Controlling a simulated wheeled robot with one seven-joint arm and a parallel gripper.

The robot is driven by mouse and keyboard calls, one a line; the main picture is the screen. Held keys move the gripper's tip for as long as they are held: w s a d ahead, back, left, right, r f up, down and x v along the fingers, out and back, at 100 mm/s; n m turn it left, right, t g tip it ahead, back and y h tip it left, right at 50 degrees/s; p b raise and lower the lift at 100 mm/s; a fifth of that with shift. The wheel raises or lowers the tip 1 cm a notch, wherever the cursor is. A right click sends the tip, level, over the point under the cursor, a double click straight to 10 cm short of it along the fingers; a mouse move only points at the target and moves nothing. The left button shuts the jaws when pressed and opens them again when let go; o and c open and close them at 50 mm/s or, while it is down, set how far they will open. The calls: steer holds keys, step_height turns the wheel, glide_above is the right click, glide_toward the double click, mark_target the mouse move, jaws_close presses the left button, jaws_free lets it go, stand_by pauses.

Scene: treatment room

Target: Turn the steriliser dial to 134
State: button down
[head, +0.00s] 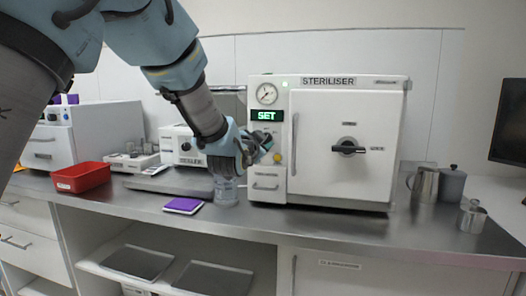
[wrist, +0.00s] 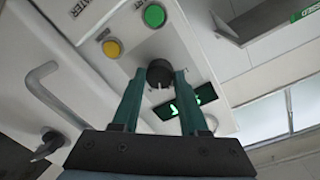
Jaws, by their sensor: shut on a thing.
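The steriliser (head: 318,135) is a white cabinet on the counter, with a shut door and a green display (head: 267,115) that reads SET. In the wrist view the dial (wrist: 159,72) is a dark round knob with a small pale mark on its rim towards the display. My gripper (head: 265,145) is at the front panel, below the display. In the wrist view my gripper's two green fingers (wrist: 160,80) stand either side of the dial and are shut on it. The dial's scale numbers cannot be read. In the head view the gripper hides the dial.
A green button (wrist: 154,15) and a yellow button (wrist: 112,48) sit near the dial. The door has a black handle (head: 348,147). A clear container (head: 227,190) stands under my forearm, near a purple pad (head: 183,205). A red tray (head: 82,177) is at left; metal jugs (head: 425,184) are right.

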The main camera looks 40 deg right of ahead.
steer(key=shift+m+b, duration=1.15)
steer(key=shift+m, duration=0.65)
steer(key=shift+c, duration=2.2)
jaws_free()
steer(key=b+v, duration=0.2)
steer(key=v, duration=0.8)
steer(key=shift+s+a+r, duration=0.2)
steer(key=shift+s+a, duration=0.1)
